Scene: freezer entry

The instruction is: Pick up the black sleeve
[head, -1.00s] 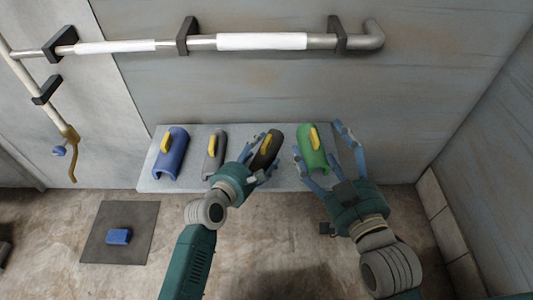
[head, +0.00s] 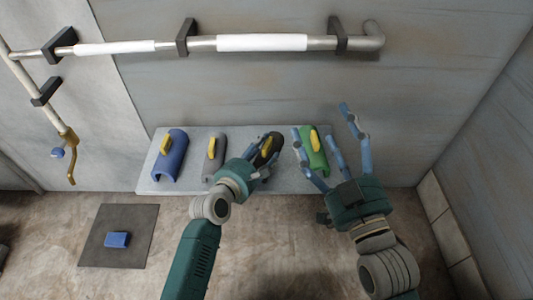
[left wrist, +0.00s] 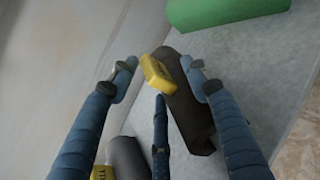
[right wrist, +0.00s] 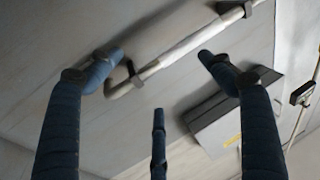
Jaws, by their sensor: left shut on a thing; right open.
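The black sleeve (head: 274,146) with its yellow grip lies on the pale shelf (head: 230,183), between the grey sleeve and the green sleeve. My left gripper (head: 262,157) is shut on the black sleeve and partly hides it. In the left wrist view the black sleeve (left wrist: 188,115) and its yellow grip (left wrist: 158,73) show between the fingers (left wrist: 160,82). I cannot tell whether it is clear of the shelf. My right gripper (head: 336,150) is open and empty at the right, with one finger close beside the green sleeve (head: 317,158).
A blue sleeve (head: 170,155) and a grey sleeve (head: 214,158) lie on the shelf to the left. A pipe (head: 200,43) with white wraps runs along the wall above. A blue block (head: 116,240) rests on a dark floor mat (head: 140,220).

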